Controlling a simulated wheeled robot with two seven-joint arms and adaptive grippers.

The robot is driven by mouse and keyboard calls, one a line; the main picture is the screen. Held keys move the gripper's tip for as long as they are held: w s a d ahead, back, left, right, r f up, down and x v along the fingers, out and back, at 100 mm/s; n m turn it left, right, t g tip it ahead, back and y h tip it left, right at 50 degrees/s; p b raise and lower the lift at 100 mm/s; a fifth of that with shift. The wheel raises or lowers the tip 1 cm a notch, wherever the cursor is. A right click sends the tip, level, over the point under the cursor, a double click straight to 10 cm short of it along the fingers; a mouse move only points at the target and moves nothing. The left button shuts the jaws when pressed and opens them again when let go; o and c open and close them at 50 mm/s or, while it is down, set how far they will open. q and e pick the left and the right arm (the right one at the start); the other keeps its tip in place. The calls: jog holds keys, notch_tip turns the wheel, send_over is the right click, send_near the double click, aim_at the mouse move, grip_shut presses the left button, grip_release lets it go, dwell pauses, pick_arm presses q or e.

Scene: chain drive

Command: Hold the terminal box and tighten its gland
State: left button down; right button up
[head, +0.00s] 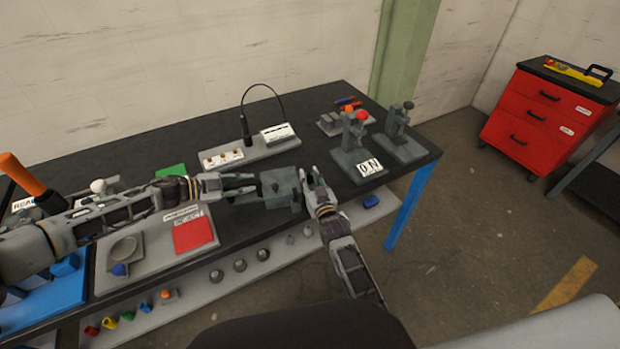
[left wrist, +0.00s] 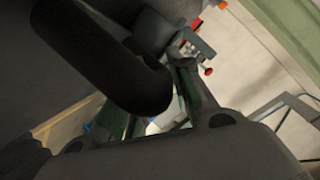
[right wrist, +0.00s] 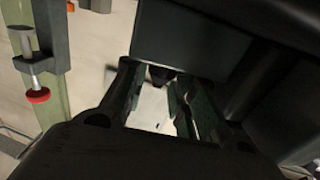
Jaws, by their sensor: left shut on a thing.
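The terminal box (head: 280,186), a grey-green block, is at the front edge of the table in the head view. My left gripper (head: 252,188) reaches it from the left and is shut on it. Its fingers also show in the left wrist view, where the box is mostly hidden by dark parts. My right gripper (head: 313,182) is at the right side of the box with its fingers apart. In the right wrist view a small dark part, perhaps the gland (right wrist: 158,76), shows between the fingertips (right wrist: 156,82); I cannot tell whether they touch it.
A grey block with a cable-fed tool (head: 246,132) stands behind the box. Two clamp stands, one with an ON label (head: 369,167), are at the right end. A red REJECT pad (head: 193,235) and a dish (head: 124,249) lie left. A lower shelf holds small parts.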

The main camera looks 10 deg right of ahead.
jog(key=shift+o, duration=0.9)
jog(key=shift+a+r, duration=0.15)
jog(key=shift+a, duration=0.05)
jog(key=shift+s+d, duration=0.1)
jog(key=shift+s+d+f, duration=0.1)
jog(key=shift+s+f, duration=0.15)
jog(key=shift+s, duration=0.35)
jog(key=s+d, duration=0.1)
jog(key=s, duration=0.9)
jog(key=shift+s+d+r, duration=0.15)
jog(key=shift+s+d, duration=0.1)
jog(key=shift+d, duration=0.05)
jog(key=shift+o, duration=0.3)
